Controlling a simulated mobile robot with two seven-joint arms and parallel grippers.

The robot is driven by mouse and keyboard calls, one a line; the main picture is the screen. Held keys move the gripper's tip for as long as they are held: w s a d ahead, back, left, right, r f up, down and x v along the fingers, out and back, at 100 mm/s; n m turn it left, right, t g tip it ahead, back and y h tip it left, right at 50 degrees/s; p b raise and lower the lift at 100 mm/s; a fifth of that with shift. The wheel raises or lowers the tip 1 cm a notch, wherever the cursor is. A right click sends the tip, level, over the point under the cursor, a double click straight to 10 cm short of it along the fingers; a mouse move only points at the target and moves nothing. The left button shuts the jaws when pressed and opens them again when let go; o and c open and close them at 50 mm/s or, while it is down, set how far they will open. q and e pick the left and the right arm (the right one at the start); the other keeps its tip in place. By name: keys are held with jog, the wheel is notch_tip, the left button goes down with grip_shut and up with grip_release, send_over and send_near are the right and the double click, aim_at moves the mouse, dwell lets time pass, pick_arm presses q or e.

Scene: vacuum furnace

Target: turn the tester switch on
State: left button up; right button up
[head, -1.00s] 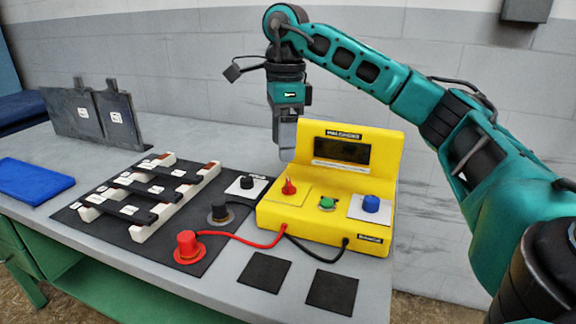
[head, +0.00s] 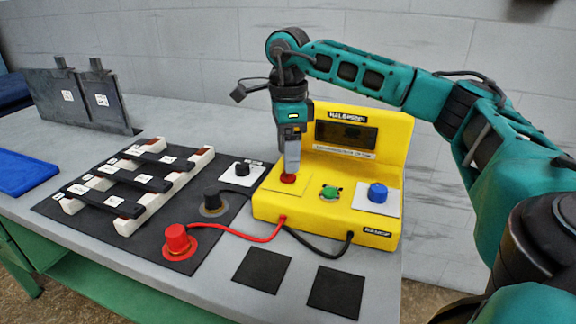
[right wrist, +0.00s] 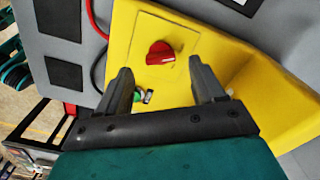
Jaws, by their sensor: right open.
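The yellow tester (head: 330,215) stands on the bench with a dark display. Its red switch knob (head: 287,179) is on the left of the front panel, partly hidden by my gripper; in the right wrist view the knob (right wrist: 160,54) shows whole. My right gripper (head: 290,166) points down just above the knob. In the right wrist view my right gripper (right wrist: 159,70) is open, its two fingers apart with the knob just ahead of the gap between them. Whether a finger touches the knob cannot be told. My left gripper is not in view.
A green button (head: 330,192) and a blue knob (head: 377,193) sit to the right on the tester. Red (head: 177,240) and black (head: 214,204) plugs with cables stand to the left, near a rack of dark bars (head: 125,207). Two black squares (head: 262,270) lie in front.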

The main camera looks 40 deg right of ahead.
jog(key=shift+f, duration=1.6)
jog(key=c, duration=1.1)
